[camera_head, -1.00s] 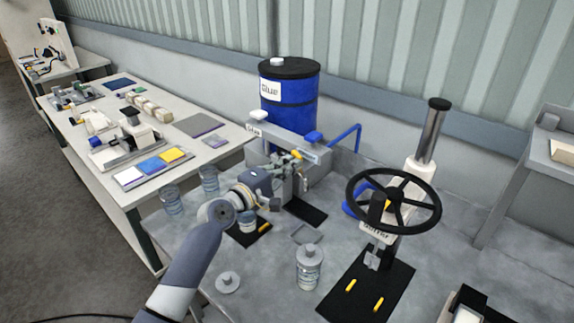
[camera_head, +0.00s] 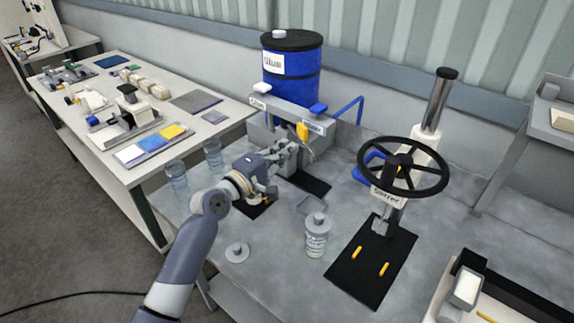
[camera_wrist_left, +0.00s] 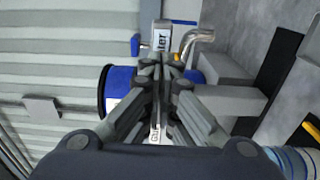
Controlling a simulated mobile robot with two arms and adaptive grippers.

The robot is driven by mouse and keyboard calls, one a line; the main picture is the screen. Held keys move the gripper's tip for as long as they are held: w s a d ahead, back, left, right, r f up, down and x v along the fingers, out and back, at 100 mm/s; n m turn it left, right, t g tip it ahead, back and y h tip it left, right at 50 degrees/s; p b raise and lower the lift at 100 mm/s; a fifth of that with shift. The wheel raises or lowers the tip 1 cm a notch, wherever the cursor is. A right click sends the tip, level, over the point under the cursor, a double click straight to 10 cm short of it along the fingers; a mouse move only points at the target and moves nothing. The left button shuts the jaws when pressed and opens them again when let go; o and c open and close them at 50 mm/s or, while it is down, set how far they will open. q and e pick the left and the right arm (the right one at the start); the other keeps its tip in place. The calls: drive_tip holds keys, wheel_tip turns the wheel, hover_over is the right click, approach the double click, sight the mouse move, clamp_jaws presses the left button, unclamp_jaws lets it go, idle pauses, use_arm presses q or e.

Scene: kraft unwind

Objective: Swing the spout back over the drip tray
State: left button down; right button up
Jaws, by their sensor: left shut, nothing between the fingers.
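The metal spout (camera_wrist_left: 199,36) is a bent, shiny pipe beside the "Water" block in the left wrist view. In the head view the spout (camera_head: 312,152) is a small pipe below a yellow part (camera_head: 302,130) on the front of the grey dispenser (camera_head: 290,115). A dark flat pad (camera_head: 308,183) lies below it; I cannot tell whether this is the drip tray. My left gripper (camera_head: 290,147) is shut and empty just left of the spout, apparently apart from it. Its closed fingers also show in the left wrist view (camera_wrist_left: 163,68).
A blue glue drum (camera_head: 291,72) stands behind the dispenser. A lidded jar (camera_head: 316,238) and a loose lid (camera_head: 237,252) are in front. A black handwheel (camera_head: 402,165) on a stirrer stands at right. Glass jars (camera_head: 177,182) stand at the left edge.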

use_arm(q)
drive_tip(key=s+d, duration=0.1)
drive_tip(key=s, duration=0.5)
drive_tip(key=shift+d+b, duration=0.25)
drive_tip(key=shift+b, duration=0.05)
use_arm(e)
drive_tip(key=shift+w+d+f, duration=0.2)
drive_tip(key=shift+d+f, duration=0.05)
drive_tip(key=shift+d, duration=0.25)
